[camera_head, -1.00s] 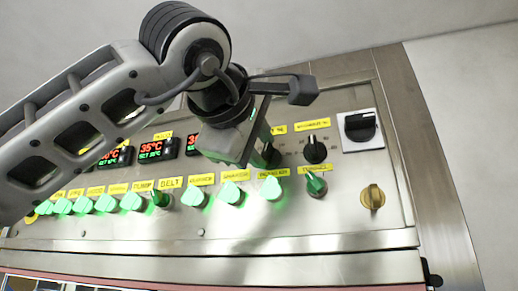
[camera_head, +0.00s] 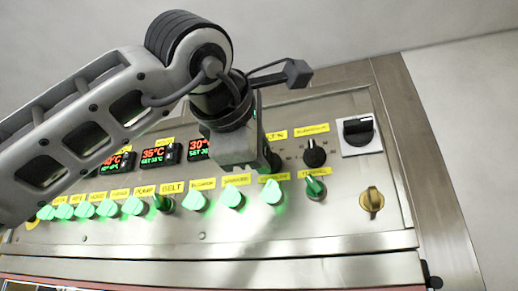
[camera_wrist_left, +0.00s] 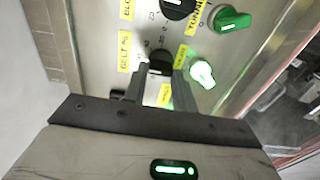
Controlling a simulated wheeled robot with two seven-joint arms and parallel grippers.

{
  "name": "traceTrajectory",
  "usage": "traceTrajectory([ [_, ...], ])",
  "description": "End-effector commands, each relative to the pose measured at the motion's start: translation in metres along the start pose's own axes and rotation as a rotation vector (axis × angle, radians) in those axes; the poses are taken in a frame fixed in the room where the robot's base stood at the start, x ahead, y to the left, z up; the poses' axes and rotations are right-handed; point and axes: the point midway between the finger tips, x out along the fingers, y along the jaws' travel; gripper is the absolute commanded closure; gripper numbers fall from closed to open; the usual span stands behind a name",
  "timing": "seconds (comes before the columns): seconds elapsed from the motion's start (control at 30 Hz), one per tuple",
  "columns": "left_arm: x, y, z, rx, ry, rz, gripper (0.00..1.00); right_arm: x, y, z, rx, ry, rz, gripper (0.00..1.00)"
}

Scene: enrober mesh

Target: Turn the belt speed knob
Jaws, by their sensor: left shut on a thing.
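The belt speed knob (camera_wrist_left: 160,58) is a small black dial beside a yellow label reading "BELT %" (camera_wrist_left: 125,52) in the left wrist view. My left gripper (camera_wrist_left: 160,70) is shut on this knob, with one finger on each side of it. In the head view, my left gripper (camera_head: 246,158) is against the steel control panel (camera_head: 330,215), left of a black dial knob (camera_head: 314,153). The gripper covers most of the belt speed knob there. My right gripper is not in view.
A row of lit green switches (camera_head: 195,201) runs below the gripper. Red and green temperature displays (camera_head: 160,155) are at left.

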Motion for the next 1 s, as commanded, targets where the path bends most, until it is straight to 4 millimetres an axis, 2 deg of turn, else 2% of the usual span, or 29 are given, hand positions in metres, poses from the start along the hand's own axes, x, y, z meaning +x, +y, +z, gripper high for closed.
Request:
traceTrajectory([
  [0.13, 0.0, 0.001, -0.001, 0.0, 0.001, 0.002, 0.96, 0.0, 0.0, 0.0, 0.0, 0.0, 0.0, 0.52],
  [0.17, 0.0, 0.001, -0.001, 0.0, 0.001, 0.002, 0.64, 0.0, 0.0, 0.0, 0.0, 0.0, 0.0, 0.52],
  [0.2, 0.0, 0.001, -0.001, 0.0, 0.001, 0.002, 0.53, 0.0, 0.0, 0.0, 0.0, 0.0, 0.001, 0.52],
  [0.23, 0.0, 0.001, -0.001, 0.0, 0.001, 0.002, 0.51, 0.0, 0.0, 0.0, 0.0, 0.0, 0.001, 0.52],
  [0.5, -0.001, 0.0, 0.0, 0.001, 0.001, 0.001, 0.51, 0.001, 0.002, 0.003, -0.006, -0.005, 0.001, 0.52],
  [0.63, -0.01, -0.001, 0.0, 0.001, -0.001, 0.002, 0.51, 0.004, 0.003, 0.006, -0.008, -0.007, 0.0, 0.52],
  [0.77, -0.033, -0.002, 0.0, 0.002, 0.0, 0.006, 0.51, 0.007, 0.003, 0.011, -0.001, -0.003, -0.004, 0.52],
  [1.0, -0.092, -0.001, 0.0, 0.002, 0.001, 0.007, 0.51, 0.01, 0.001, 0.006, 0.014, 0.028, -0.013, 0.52],
])
